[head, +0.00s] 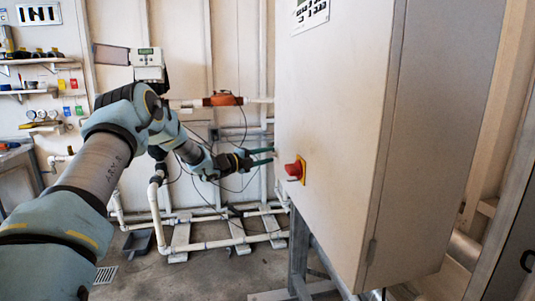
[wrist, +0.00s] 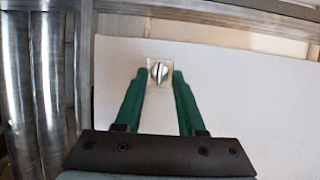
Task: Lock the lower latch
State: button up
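A small round metal latch (wrist: 158,72) with a slot running nearly upright in the picture sits on a pale square plate on the white cabinet panel in the wrist view. My gripper (wrist: 154,80) is open, its two green fingers apart on either side of the latch, with nothing held. Whether the fingertips touch the panel I cannot tell. In the head view my gripper (head: 262,156) points right at the left edge of the white cabinet (head: 335,120). The latch cannot be made out there.
A red knob (head: 295,168) on a yellow plate juts from the cabinet close to my gripper. White pipes (head: 215,243) run low along the wall and floor below my arm. Shiny metal pipes (wrist: 42,90) stand at the left in the wrist view.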

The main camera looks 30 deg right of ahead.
jog(key=shift+d, duration=0.25)
grip_shut()
dwell(0.5)
